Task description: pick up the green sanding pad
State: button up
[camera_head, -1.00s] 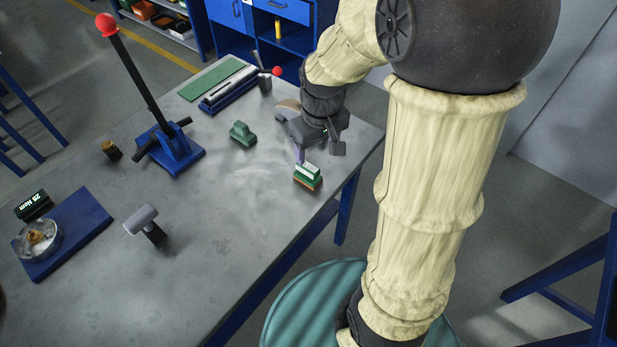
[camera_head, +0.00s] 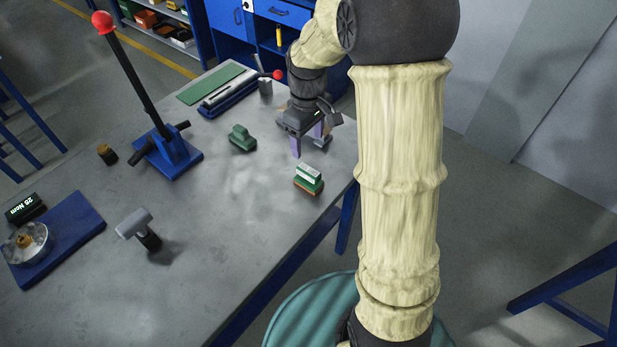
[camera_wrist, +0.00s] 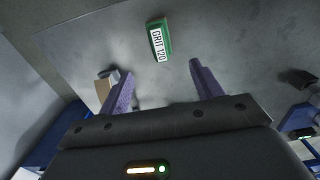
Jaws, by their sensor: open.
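A green block with a white label and an orange-brown underside (camera_head: 309,180) lies near the right edge of the grey workbench. In the wrist view its label reads "GRIT 120" (camera_wrist: 158,43), and it lies beyond the fingertips, roughly centred between them. A second green piece, with a raised grip on top (camera_head: 242,138), sits further left and carries no readable label. My gripper (camera_head: 308,146) is open and empty, with purple fingers pointing down. It is behind the labelled block and apart from it. Both fingers also show in the wrist view (camera_wrist: 161,67).
A blue lever press (camera_head: 172,152) with a red knob stands left. A grey-headed hammer-like tool (camera_head: 134,223) is in front. A long fixture (camera_head: 228,97) lies behind. A tan object (camera_wrist: 104,90) is by the left finger.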

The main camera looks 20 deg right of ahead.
aim_at(309, 170)
notch_tip(309, 170, down, 9)
dwell(0.3)
notch_tip(309, 170, down, 5)
jog(key=shift+d+f+p, duration=0.1)
jog(key=shift+p, duration=0.35)
jog(key=shift+s, duration=0.1)
jog(key=shift+c, duration=0.4)
jog(key=c, duration=1)
